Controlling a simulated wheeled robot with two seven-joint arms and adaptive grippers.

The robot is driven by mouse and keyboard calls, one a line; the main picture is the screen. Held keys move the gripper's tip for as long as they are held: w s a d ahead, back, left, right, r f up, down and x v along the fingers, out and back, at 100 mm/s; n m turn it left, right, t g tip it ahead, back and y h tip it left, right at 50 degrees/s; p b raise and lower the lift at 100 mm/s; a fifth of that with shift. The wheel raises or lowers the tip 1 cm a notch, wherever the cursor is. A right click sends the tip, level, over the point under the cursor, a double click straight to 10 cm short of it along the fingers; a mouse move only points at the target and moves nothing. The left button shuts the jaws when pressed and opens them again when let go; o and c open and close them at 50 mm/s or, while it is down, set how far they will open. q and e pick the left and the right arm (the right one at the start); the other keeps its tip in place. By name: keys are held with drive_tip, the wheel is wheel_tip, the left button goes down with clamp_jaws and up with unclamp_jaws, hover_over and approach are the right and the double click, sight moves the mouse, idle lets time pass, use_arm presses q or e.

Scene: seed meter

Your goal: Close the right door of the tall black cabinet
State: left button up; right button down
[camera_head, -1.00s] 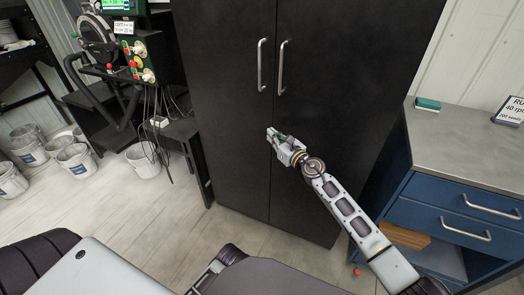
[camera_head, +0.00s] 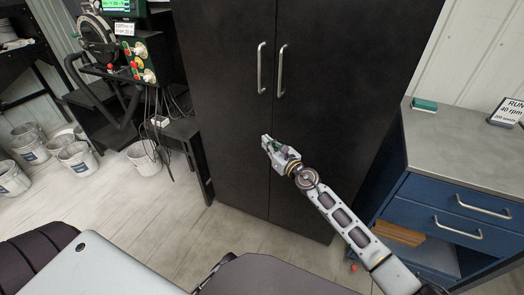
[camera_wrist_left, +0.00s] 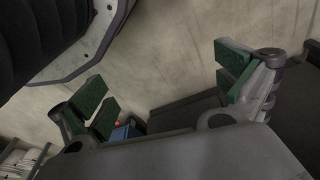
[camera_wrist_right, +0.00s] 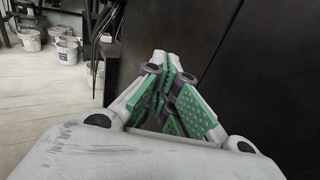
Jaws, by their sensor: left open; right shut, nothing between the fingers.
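The tall black cabinet stands in the middle of the head view, with its left door (camera_head: 228,130) and right door (camera_head: 335,110) side by side. Both doors look flush, with a thin vertical seam between them. Each has an upright silver handle near the seam, the left handle (camera_head: 261,68) and the right handle (camera_head: 282,71). My right gripper (camera_head: 266,142) is shut and empty, in front of the doors near the seam and below the handles. In the right wrist view its green-padded fingers (camera_wrist_right: 172,85) are together beside the black door; contact is unclear. My left gripper (camera_wrist_left: 165,88) is open and empty.
A blue drawer unit (camera_head: 455,195) with a grey top stands to the right of the cabinet, carrying a green block (camera_head: 425,105) and a sign. A black machine stand with a control panel (camera_head: 140,62) and several white buckets (camera_head: 75,157) are on the left.

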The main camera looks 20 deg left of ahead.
use_arm(q)
drive_tip(key=s+a+f+p, duration=0.3)
drive_tip(key=a+f, duration=0.1)
drive_tip(key=f, duration=0.5)
drive_tip(key=shift+s+f+t+p, duration=0.3)
drive_tip(key=shift+s+f, duration=0.05)
use_arm(e)
drive_tip(key=shift+s, duration=2.6)
use_arm(q)
drive_tip(key=shift+s, duration=0.1)
